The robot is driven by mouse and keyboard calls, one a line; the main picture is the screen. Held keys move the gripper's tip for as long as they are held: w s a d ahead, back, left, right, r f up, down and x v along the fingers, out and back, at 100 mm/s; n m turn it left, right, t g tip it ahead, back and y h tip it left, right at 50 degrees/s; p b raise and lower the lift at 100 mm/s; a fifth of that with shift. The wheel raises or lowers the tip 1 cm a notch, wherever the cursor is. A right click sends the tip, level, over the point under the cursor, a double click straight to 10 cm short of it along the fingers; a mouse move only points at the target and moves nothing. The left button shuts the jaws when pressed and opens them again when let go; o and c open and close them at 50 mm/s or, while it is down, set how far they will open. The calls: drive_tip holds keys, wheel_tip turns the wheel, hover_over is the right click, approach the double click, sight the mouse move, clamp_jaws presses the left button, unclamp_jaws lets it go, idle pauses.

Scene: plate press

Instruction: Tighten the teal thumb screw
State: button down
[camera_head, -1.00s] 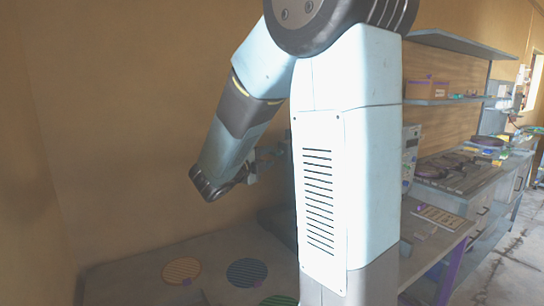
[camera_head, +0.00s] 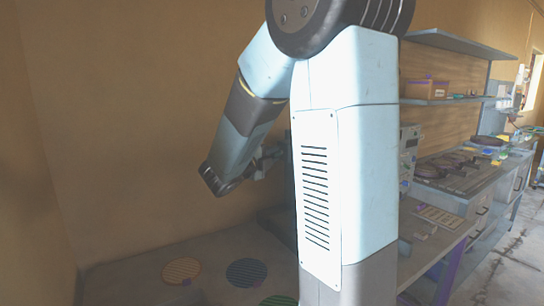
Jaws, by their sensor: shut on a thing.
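My gripper (camera_head: 265,161) shows only as a small grey shape between my forearm's lower end and my large pale arm link. It points right, towards a dark upright part (camera_head: 283,180) at the wall side of the table. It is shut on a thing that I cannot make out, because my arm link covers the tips. The teal thumb screw is not visible, and most of the plate press is hidden behind my arm.
On the grey table, a yellow striped disc (camera_head: 181,270), a dark blue disc (camera_head: 246,272) and a green disc (camera_head: 279,300) lie flat. Right of my arm are a grey instrument (camera_head: 408,150), a bench (camera_head: 455,185) with dark round items, and a shelf (camera_head: 450,100) with a box.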

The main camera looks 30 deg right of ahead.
drive_tip(key=shift+f, duration=0.2)
drive_tip(key=m, duration=0.2)
drive_tip(key=m+h, duration=0.1)
drive_tip(key=m, duration=0.1)
drive_tip(key=shift+f+h, duration=0.15)
drive_tip(key=shift+h, duration=0.15)
drive_tip(key=m+h, duration=0.1)
drive_tip(key=m, duration=0.2)
drive_tip(key=m+h, duration=0.1)
drive_tip(key=m, duration=0.2)
drive_tip(key=shift+w+a+f+g, duration=0.1)
drive_tip(key=shift+w+g, duration=0.05)
drive_tip(key=shift+g, duration=0.25)
drive_tip(key=shift+w+r+m+g+y, duration=0.15)
drive_tip(key=shift+m+g+y, duration=0.4)
drive_tip(key=shift+m+g, duration=3.45)
drive_tip(key=shift+w+r+m+g+y, duration=0.1)
drive_tip(key=shift+m+g+y, duration=0.35)
drive_tip(key=shift+m, duration=7.15)
drive_tip(key=shift+w+r+m+g+y, duration=0.15)
drive_tip(key=shift+m+g+y, duration=0.45)
drive_tip(key=shift+m+g, duration=3.35)
drive_tip(key=m+t, duration=0.3)
drive_tip(key=m, duration=0.1)
drive_tip(key=shift+f+t, duration=0.15)
drive_tip(key=shift+t, duration=0.25)
